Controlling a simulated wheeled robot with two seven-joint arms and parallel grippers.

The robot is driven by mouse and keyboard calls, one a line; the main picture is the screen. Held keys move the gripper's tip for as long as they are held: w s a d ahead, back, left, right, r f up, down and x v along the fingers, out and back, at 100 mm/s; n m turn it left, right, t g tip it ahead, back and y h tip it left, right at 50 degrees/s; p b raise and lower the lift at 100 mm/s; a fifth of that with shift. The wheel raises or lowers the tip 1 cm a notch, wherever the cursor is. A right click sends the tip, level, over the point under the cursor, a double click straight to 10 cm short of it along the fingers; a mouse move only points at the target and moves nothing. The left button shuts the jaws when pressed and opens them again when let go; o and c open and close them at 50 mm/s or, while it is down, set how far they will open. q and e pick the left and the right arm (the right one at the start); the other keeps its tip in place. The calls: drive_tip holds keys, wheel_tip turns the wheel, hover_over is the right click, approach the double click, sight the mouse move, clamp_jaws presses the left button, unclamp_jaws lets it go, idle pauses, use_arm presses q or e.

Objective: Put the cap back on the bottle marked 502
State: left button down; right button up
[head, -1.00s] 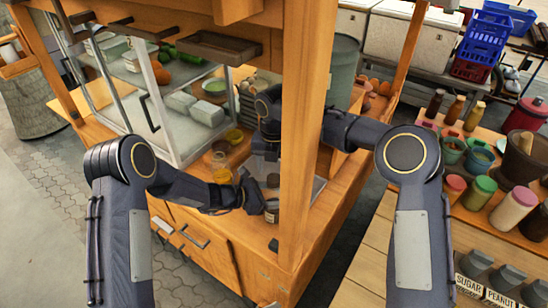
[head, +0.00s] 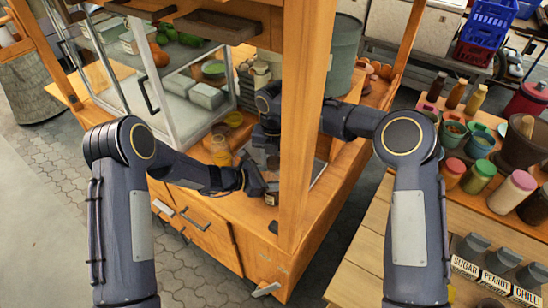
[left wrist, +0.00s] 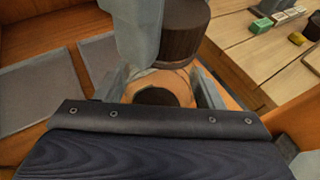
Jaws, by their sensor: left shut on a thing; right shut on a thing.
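An open bottle (left wrist: 158,95) with a tan rim and dark mouth shows in the left wrist view. My left gripper (left wrist: 160,88) is shut on it, one finger on each side. In the head view the bottle (head: 271,198) is small and dark on the cart counter; no number can be read. My right gripper (head: 272,154) is shut on a dark brown round cap (left wrist: 180,35), held above and slightly right of the bottle mouth in the left wrist view. The cap looks apart from the rim. The wooden post partly hides the right arm.
The wooden post (head: 297,130) stands just right of the bottle. A glass case (head: 175,95) is at the back left. Small yellow bowls (head: 220,150) sit left of the grippers. Grey metal trays (left wrist: 35,92) lie in the counter. A side table (head: 380,240) holds several jars.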

drive_tip(key=m, duration=0.6)
drive_tip(key=shift+m, duration=0.3)
drive_tip(key=o, duration=1.1)
drive_tip(key=shift+c, duration=0.2)
drive_tip(key=shift+r, duration=2.25)
drive_tip(key=shift+c, duration=0.2)
